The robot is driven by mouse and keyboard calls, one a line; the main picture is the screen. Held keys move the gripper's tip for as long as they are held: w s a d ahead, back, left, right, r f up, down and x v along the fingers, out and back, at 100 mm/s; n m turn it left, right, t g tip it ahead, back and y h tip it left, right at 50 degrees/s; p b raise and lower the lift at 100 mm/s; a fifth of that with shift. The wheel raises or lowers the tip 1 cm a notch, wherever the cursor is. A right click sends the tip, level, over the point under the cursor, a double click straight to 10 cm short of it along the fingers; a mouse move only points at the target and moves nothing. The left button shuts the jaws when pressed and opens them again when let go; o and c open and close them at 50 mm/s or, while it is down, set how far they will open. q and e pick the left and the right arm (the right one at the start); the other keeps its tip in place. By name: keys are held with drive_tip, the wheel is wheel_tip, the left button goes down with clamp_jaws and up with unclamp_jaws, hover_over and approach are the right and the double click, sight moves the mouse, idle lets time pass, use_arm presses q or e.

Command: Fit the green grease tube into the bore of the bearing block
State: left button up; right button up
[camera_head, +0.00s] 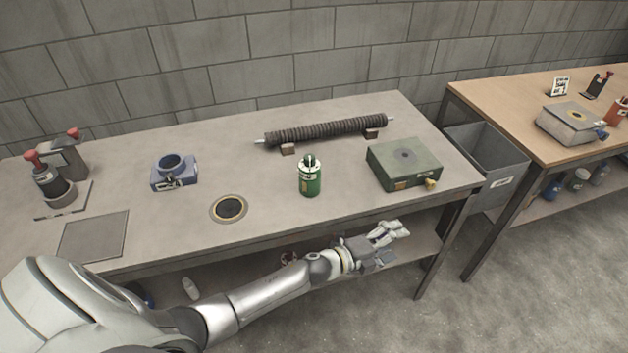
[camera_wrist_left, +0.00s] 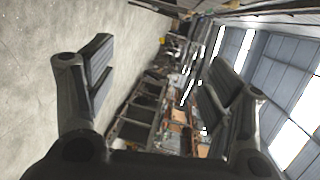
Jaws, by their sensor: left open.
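The green grease tube (camera_head: 309,180) stands upright near the front of the grey table, right of the middle. It has a pale label and a dark, pale-marked top. A blue block with a round collar and open bore (camera_head: 172,172), which looks like the bearing block, sits on the table to the left. My left gripper (camera_head: 388,243) is open and empty beyond the table's front edge, to the right of and nearer than the tube. Its spread fingers (camera_wrist_left: 158,82) show in the left wrist view with nothing between them. My right gripper is not in view.
A green box with a dark round opening (camera_head: 403,165) stands right of the tube. A ribbed roller (camera_head: 327,130) lies on supports behind. A brass-ringed dark hole (camera_head: 229,208) is front left of the tube. A grey bin (camera_head: 487,160) stands between the tables.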

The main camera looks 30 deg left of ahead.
use_arm(q)
drive_tip(key=d+r+m+g+h, duration=0.4)
drive_tip(key=d+r+m+h, duration=0.25)
drive_tip(key=r+m, duration=0.5)
wheel_tip(320, 180, up, 10)
drive_tip(key=r+m+g+y+b, duration=0.1)
drive_tip(key=m+g+y, duration=0.6)
drive_tip(key=m+y, duration=1.5)
hover_over(312, 162)
drive_tip(key=s+d, duration=0.1)
drive_tip(key=d, duration=0.1)
drive_tip(key=m+h, duration=0.3)
drive_tip(key=shift+n, duration=0.35)
drive_tip(key=x, duration=0.5)
drive_tip(key=shift+s+d+f, duration=0.1)
drive_tip(key=shift+s, duration=0.15)
drive_tip(key=shift+w+a+f+p, duration=0.15)
drive_tip(key=shift+a+f+p, duration=0.1)
drive_tip(key=shift+f+p, duration=0.25)
drive_tip(key=x, duration=0.4)
drive_tip(key=shift+w+a+f+p, duration=0.1)
drive_tip(key=shift+f+p, duration=0.05)
drive_tip(key=shift+p, duration=0.2)
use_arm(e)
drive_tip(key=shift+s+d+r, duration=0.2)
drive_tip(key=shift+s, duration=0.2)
